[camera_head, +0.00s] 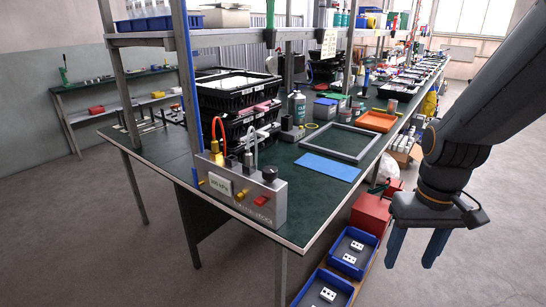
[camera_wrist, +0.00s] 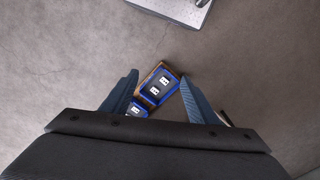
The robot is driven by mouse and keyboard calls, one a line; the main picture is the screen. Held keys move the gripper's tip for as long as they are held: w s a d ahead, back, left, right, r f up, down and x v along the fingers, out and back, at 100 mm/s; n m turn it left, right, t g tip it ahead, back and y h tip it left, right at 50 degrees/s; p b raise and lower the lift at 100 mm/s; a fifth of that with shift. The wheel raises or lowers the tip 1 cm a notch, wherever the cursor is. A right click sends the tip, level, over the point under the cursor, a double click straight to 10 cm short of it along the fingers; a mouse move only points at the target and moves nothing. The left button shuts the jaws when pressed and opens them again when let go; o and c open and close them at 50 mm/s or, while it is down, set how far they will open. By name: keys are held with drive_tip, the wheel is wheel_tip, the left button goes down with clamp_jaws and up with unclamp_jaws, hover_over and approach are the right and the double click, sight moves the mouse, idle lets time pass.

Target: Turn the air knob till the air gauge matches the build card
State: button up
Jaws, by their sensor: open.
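A grey metal air unit (camera_head: 240,195) stands at the near left corner of the green bench. It has a pale display (camera_head: 219,184) as its gauge, whose digits are too small to read surely. A black knob (camera_head: 269,174) sits on top at its right end. A pale card (camera_head: 328,42) hangs from the shelf; I cannot tell whether it is the build card. My gripper (camera_head: 417,250) hangs open and empty over the floor, right of the bench and well apart from the knob. Its blue fingers also show in the wrist view (camera_wrist: 158,98).
Blue bins (camera_head: 322,290) with white parts sit low beside the bench, near a red box (camera_head: 371,215). A blue mat (camera_head: 328,166), a grey frame (camera_head: 340,142) and black crates (camera_head: 237,92) are on the bench. A shelf post stands behind the air unit.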

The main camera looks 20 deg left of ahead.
drive_tip(key=w+a+r+n+p, duration=0.5)
drive_tip(key=w+a+r+n, duration=0.2)
drive_tip(key=w+a, duration=0.6)
wheel_tip(320, 180, up, 6)
drive_tip(key=n+p, duration=0.5)
drive_tip(key=n, duration=0.3)
hover_over(270, 169)
drive_tip(key=shift+d, duration=0.2)
drive_tip(key=shift+a+f, duration=0.1)
drive_tip(key=shift+a, duration=0.15)
drive_tip(key=shift+f, duration=0.35)
drive_tip(key=shift+f+p, duration=1.15)
drive_tip(key=shift+f, duration=2.2)
drive_tip(key=shift+c, duration=0.2)
drive_tip(key=c, duration=1)
